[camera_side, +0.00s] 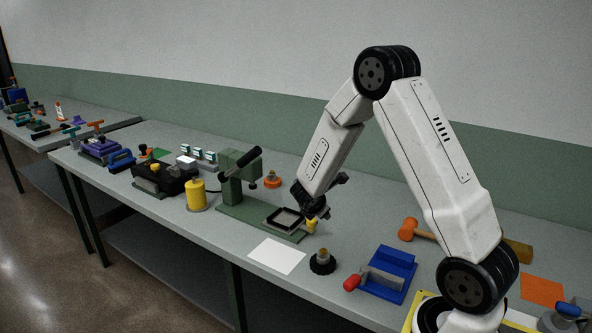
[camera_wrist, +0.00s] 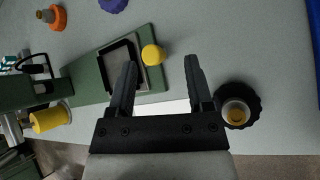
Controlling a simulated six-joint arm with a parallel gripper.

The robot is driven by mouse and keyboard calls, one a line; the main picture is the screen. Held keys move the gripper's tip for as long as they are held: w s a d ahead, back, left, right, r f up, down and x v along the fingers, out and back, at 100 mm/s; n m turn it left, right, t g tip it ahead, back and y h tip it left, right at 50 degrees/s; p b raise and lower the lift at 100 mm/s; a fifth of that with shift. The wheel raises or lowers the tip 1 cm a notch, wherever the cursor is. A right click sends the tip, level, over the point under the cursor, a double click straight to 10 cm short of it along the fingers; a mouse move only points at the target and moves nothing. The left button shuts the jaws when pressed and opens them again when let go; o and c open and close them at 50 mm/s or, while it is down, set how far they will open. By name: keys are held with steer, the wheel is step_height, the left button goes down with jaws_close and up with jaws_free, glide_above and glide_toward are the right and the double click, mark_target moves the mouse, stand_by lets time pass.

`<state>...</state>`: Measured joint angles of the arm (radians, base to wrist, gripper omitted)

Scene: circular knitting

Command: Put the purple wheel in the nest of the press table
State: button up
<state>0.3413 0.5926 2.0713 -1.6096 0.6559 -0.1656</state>
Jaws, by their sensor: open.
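The purple wheel (camera_wrist: 113,4) shows only in part at the top edge of the wrist view; I cannot make it out in the side view. The nest is a square black frame (camera_side: 285,218) on the green base of the press table (camera_side: 238,213). Its visible inside looks empty; it also shows in the wrist view (camera_wrist: 116,62), partly behind my left finger. My gripper (camera_side: 314,210) is open and empty above the right end of the base. In the wrist view its fingers (camera_wrist: 160,63) stand wide apart, with a yellow knob (camera_wrist: 152,55) of the base between their tips.
A black wheel with a yellow hub (camera_side: 322,262) stands right of a white sheet (camera_side: 277,256). An orange wheel (camera_side: 272,179) is behind the press. A yellow cylinder (camera_side: 196,195) stands left of the press. A blue fixture with a red handle (camera_side: 386,274) and a mallet (camera_side: 408,229) lie to the right.

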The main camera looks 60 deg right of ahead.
steer(key=s+a+r+m+y, duration=0.1)
steer(key=s+a+m+y, duration=0.2)
steer(key=a+m, duration=0.2)
steer(key=s+a+r+m+y, duration=0.1)
steer(key=s+a+m+y, duration=0.2)
steer(key=a, duration=0.9)
steer(key=s+a+r+m+y, duration=0.2)
steer(key=s+a+m, duration=0.3)
steer(key=a, duration=0.3)
steer(key=shift+a+m+t+y, duration=0.15)
steer(key=shift+m+t+y, duration=0.15)
steer(key=shift+m+y, duration=0.35)
steer(key=o, duration=0.4)
steer(key=shift+w, duration=0.1)
